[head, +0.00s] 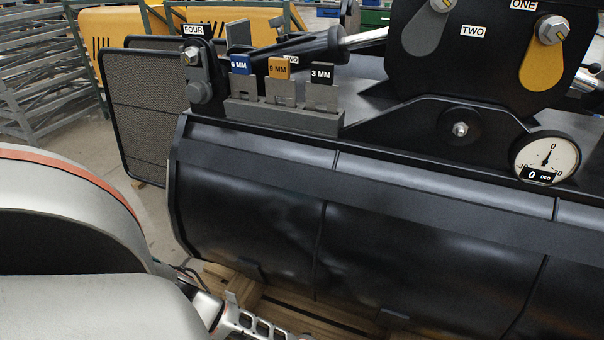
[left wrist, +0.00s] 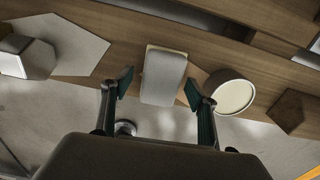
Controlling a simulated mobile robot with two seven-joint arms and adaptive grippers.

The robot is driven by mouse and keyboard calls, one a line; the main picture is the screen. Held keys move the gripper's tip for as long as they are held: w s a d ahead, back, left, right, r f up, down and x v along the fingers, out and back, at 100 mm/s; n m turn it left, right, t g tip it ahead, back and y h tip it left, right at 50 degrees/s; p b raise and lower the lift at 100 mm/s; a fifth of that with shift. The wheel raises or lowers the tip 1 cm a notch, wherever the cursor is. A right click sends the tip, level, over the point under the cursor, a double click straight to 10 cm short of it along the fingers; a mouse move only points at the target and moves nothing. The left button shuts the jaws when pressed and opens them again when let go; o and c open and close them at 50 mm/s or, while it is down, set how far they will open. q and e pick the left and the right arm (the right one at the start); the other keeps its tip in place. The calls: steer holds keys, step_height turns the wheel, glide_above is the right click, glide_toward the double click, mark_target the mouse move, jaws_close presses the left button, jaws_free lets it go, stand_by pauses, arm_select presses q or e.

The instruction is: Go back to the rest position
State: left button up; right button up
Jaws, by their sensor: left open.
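My left gripper (left wrist: 158,87) is open in the left wrist view, with a dark green pad on each finger. A pale grey rounded block (left wrist: 164,76) shows between and beyond the fingertips, against a wooden plank; I cannot tell whether it touches the fingers. In the head view my left arm fills the lower left, and its far end is cut off at the bottom edge, in front of the black bucket (head: 250,225). My right gripper is in neither view.
On the bucket's top edge, a grey rack (head: 285,117) holds blue 6 MM, orange 9 MM and black 3 MM tags. A dial gauge (head: 546,158) sits at right. The wrist view shows a round cream-faced part (left wrist: 233,97) and a brown hexagonal piece (left wrist: 288,112) beside the wood.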

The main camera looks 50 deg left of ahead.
arm_select(q)
steer(key=r+p, duration=0.1)
steer(key=r, duration=0.3)
steer(key=r+p, duration=0.1)
steer(key=r, duration=0.1)
steer(key=shift+w+r+p, duration=0.2)
steer(key=shift+w+p, duration=0.15)
steer(key=shift+w, duration=0.05)
steer(key=shift+s+r, duration=0.3)
steer(key=shift+s, duration=0.1)
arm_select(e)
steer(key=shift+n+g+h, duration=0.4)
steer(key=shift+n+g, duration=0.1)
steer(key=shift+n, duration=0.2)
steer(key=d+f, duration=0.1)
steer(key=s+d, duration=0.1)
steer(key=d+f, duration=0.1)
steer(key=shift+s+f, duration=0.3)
